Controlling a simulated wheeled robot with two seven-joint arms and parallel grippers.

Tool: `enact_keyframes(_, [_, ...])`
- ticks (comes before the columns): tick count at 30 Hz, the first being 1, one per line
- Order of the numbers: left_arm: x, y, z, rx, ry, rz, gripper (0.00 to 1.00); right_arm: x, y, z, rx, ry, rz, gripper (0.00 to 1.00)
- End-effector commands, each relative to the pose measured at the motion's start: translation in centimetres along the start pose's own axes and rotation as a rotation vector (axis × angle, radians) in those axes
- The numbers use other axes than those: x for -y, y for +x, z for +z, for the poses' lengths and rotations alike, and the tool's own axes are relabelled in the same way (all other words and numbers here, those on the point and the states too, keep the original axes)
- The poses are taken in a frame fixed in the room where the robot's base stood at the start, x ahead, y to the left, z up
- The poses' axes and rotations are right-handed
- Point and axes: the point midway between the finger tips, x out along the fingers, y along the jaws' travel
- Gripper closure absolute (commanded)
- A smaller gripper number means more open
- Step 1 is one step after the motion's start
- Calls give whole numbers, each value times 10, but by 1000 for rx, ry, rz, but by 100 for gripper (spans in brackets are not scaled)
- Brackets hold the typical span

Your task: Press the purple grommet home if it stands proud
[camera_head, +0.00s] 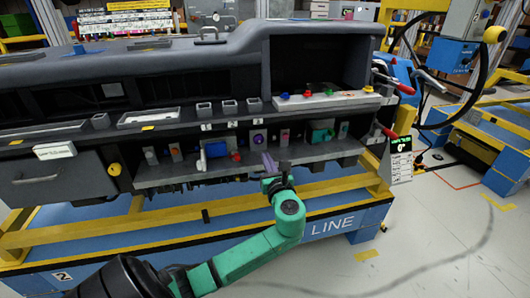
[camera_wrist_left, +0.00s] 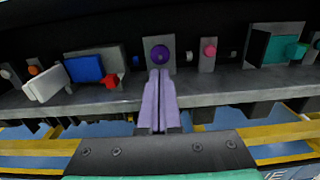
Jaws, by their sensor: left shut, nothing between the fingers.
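The purple grommet (camera_wrist_left: 160,54) is a round purple ring with a dark centre on a grey upright plate in the left wrist view. It also shows in the head view (camera_head: 258,138), on the lower shelf of the dashboard module. My left gripper (camera_wrist_left: 158,72) has its lilac fingers together with nothing between them. Its tips are just below the grommet in the wrist picture; I cannot tell whether they touch the plate. In the head view the left gripper (camera_head: 269,160) is in front of the shelf edge. How far the grommet stands out is not clear. My right gripper is not in view.
A pink button (camera_wrist_left: 210,50) on its own plate is right of the grommet. A blue block (camera_wrist_left: 86,68) and a red piece (camera_wrist_left: 111,82) are to the left. A teal block (camera_wrist_left: 278,48) is further right. The shelf edge (camera_wrist_left: 215,97) runs below the parts.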

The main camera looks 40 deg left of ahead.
Motion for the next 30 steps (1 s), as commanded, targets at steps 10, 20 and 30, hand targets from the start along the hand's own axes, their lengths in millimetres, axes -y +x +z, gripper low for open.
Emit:
enact_keyframes(10, [0, -58, -2, -4, 0, 0, 100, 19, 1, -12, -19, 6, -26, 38])
enact_keyframes(20, [0, -61, -1, -3, 1, 1, 100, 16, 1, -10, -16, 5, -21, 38])
enact_keyframes(30, [4, -57, -15, -42, -12, -15, 100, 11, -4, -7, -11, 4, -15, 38])
